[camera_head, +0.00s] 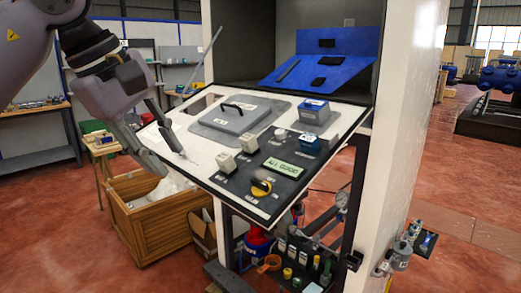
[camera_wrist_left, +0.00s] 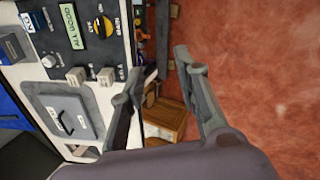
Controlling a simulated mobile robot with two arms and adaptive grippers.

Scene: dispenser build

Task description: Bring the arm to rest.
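My left gripper (camera_head: 172,161) hangs just off the left edge of the dispenser's tilted panel (camera_head: 205,165). In the left wrist view its two fingers stand wide apart with nothing between them (camera_wrist_left: 160,70). The panel carries a grey lid (camera_head: 238,117) with a black handle, and the lid is down. A green display (camera_head: 281,168) on it reads "ALL GOOD"; it also shows in the left wrist view (camera_wrist_left: 69,20). A yellow knob (camera_head: 261,187) sits near the panel's front edge. My right gripper is not in view.
A wooden crate (camera_head: 160,222) with pale contents stands on the floor below my left gripper. The white cabinet wall (camera_head: 405,110) rises right of the panel. Bottles and fittings (camera_head: 300,265) crowd below the panel. Red floor (camera_head: 75,240) is open at left.

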